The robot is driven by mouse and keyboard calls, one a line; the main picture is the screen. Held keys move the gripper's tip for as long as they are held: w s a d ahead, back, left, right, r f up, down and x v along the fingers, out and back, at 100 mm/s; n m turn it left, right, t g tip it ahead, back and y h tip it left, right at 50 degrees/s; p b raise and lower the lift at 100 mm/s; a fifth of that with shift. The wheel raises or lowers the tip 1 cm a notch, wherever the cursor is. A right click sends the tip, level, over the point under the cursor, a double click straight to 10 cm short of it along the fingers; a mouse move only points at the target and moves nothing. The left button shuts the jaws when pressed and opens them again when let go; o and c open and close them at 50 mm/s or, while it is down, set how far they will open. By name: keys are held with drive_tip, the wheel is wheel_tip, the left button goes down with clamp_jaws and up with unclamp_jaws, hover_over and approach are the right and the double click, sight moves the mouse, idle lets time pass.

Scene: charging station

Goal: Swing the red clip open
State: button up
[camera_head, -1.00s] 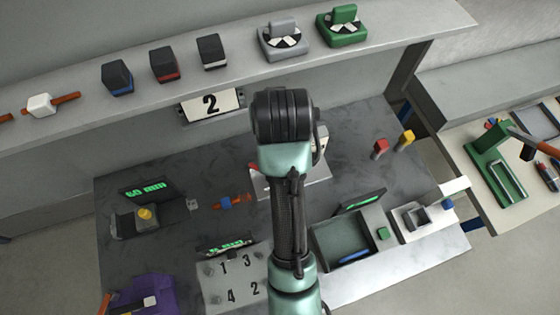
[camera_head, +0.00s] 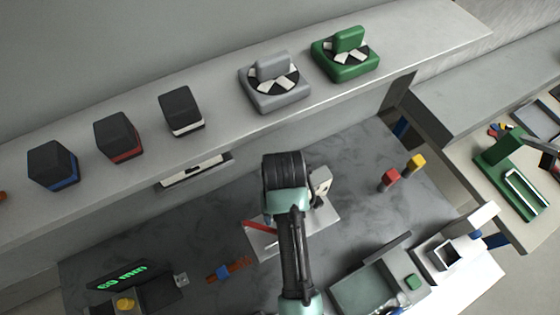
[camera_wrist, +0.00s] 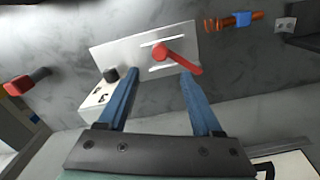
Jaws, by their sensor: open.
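The red clip (camera_wrist: 177,57) is a red lever with a round end, on a white plate (camera_wrist: 118,52) with two slots. In the wrist view it slants down to the right, its free end close to the tip of the right finger. My gripper (camera_wrist: 160,75) is open, its two blue fingers apart with nothing between them. I cannot tell whether a finger touches the clip. In the head view the clip (camera_head: 262,228) shows just left of my arm, on the white plate (camera_head: 262,246). My arm hides the gripper and part of the plate there.
A white block with a black knob (camera_wrist: 100,88) stands at the plate's edge. A blue-and-orange piece (camera_head: 228,270) lies left of the plate. Red (camera_head: 389,178) and yellow (camera_head: 414,164) blocks stand to the right. A shelf (camera_head: 225,130) with several devices runs behind; an open tray (camera_head: 375,285) is at front right.

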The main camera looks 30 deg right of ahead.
approach(265, 227)
drive_tip(key=s+d+f, duration=0.1)
drive_tip(key=f, duration=0.1)
drive_tip(key=s+d+f, duration=0.1)
drive_tip(key=f, duration=0.1)
drive_tip(key=s+d+f, duration=0.1)
drive_tip(key=f, duration=0.1)
drive_tip(key=shift+s+d+f, duration=0.15)
drive_tip(key=shift+s+d, duration=0.05)
drive_tip(key=shift+d, duration=0.05)
clamp_jaws()
idle(1.1)
